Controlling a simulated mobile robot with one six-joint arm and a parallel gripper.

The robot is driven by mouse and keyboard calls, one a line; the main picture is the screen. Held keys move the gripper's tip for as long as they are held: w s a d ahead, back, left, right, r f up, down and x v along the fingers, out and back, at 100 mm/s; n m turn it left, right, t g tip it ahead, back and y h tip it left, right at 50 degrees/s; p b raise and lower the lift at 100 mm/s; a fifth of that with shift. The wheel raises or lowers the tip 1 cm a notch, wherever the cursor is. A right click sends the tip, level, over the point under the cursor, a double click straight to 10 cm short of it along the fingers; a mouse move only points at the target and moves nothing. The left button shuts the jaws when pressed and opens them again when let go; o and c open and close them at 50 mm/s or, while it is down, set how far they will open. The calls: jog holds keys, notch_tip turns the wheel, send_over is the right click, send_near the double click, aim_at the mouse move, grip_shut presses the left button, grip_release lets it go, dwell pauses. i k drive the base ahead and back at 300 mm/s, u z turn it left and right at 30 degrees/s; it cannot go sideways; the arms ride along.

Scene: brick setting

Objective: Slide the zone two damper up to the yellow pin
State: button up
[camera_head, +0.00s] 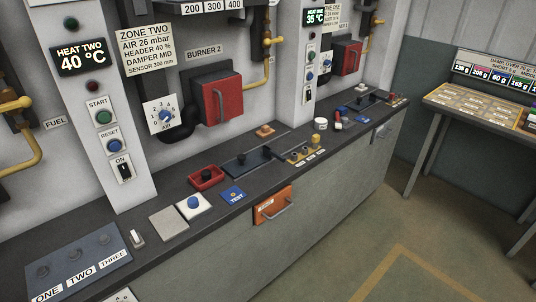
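A dark slide plate (249,164) with black upright parts (266,152) lies on the bench top below the zone two wall. It looks like the zone two damper, but its label is too small to read. The zone two sign (147,48) on the wall above reads "DAMPER MID". A yellow knob-like piece (315,138) stands on a brown panel just right of the slide plate. I cannot tell whether it is the yellow pin. No yellow pin shows clearly on the plate itself. My gripper is not in view.
An orange handled drawer (273,205) is on the bench front. A side table (487,105) stands right. The floor between is clear.

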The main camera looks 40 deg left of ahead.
aim_at(243, 163)
jog(key=z, duration=0.2)
jog(key=k, duration=1.65)
jog(key=u, duration=1.45)
jog(key=i, duration=0.85)
jog(key=z, duration=0.15)
